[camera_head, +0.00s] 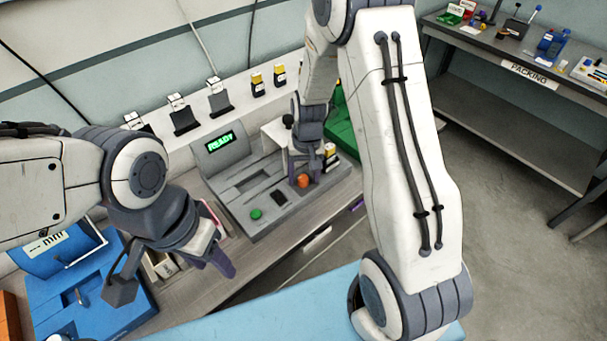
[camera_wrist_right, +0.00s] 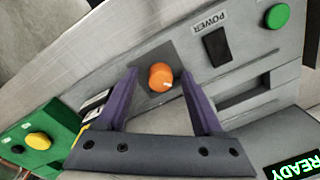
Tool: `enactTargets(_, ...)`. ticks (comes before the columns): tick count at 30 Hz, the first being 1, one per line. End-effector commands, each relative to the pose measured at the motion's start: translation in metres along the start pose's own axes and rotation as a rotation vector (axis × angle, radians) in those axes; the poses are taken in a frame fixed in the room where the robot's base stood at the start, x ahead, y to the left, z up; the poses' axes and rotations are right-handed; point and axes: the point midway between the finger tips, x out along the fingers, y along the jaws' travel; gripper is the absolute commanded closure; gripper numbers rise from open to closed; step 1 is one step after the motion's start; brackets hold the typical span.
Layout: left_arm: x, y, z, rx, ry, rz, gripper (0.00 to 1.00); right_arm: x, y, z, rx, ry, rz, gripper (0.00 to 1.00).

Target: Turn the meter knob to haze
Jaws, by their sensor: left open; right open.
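The grey meter (camera_head: 232,177) has a green READY display (camera_head: 221,142) and stands on the bench. Its orange knob (camera_head: 303,181) is at the right end and shows clearly in the right wrist view (camera_wrist_right: 161,76). A short white line on the knob points right and slightly down in that view. My right gripper (camera_head: 304,172) is open over the knob, with one purple finger on each side and visible gaps. The knob's setting labels are not readable. My left gripper (camera_head: 222,268) is open and empty in front of the bench, left of the meter.
The meter also has a green button (camera_head: 256,213) and a black POWER switch (camera_wrist_right: 217,46). A green device (camera_wrist_right: 38,140) with a yellow button is beside the meter. A blue device (camera_head: 100,300) sits at left. A packing table (camera_head: 530,75) stands at back right.

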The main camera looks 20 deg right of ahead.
Motion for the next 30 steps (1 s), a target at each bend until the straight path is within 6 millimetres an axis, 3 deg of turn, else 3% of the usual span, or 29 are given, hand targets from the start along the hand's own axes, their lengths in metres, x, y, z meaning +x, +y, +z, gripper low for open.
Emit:
enactTargets(7,0.0,0.0,0.0,0.0,0.0,0.0,0.5,0.0009,-0.0002,0.0,0.0,0.0,0.0,0.32)
enactTargets(12,0.0,0.0,0.0,0.0,0.0,0.0,0.5,0.0007,-0.0001,0.0001,0.0,0.0,0.0,0.97)
enactTargets(13,0.0,0.0,0.0,0.0,0.0,0.0,0.5,0.0007,-0.0001,0.0001,0.0,0.0,0.0,1.0)
enactTargets(23,-0.002,0.0002,-0.0001,0.0,0.0,0.0,0.5,0.0,-0.0002,0.0003,0.036,0.001,0.0,1.0)
enactTargets(30,-0.0079,0.0006,-0.0005,0.0,0.0,0.0,0.5,-0.0007,-0.0007,0.0008,0.169,0.006,0.0,1.0)
